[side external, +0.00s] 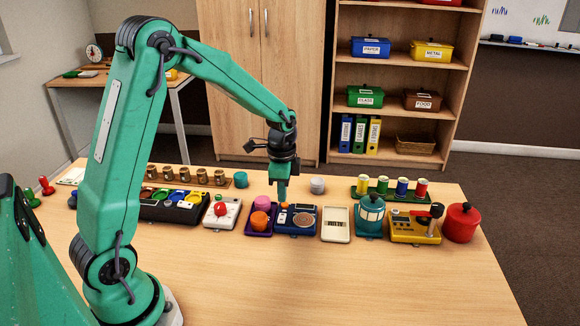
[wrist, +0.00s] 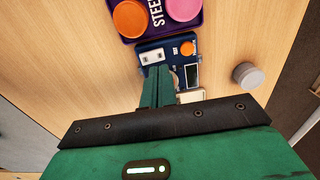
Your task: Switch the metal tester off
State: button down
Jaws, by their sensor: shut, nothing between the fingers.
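A blue box (side external: 297,219), which looks like the metal tester, stands mid-table with an orange knob and a round brownish plate on top. In the wrist view the blue box (wrist: 150,47) shows the orange knob (wrist: 187,48), a white switch panel (wrist: 152,56) and a dark display (wrist: 192,76). The switch's position is too small to tell. My gripper (side external: 281,199) points down, shut and empty, at the box's back left. In the wrist view my gripper (wrist: 158,72) covers part of the box. I cannot tell if the fingertips touch it.
A purple tray (wrist: 129,30) marked STEEL, holding orange and pink pieces, sits close to the box. A cream tray (side external: 336,224) is on its other side. A grey cylinder (side external: 317,185) stands behind. A yellow device (side external: 415,229) is farther right. The front table is clear.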

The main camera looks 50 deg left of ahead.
notch_tip(320, 180, up, 2)
jog(key=shift+r, duration=0.15)
dwell(0.6)
jog(key=s+d+r+n+t, duration=0.2)
jog(key=s+d+r+n, duration=0.2)
jog(key=s+r, duration=0.3)
jog(key=s+d+r+n+t, duration=0.3)
jog(key=s+r, duration=0.4)
jog(key=s, duration=0.5)
jog(key=shift+s+d+r+n+t, duration=0.2)
jog(key=shift+s+d+n+t, duration=0.2)
jog(key=shift+n, duration=0.6)
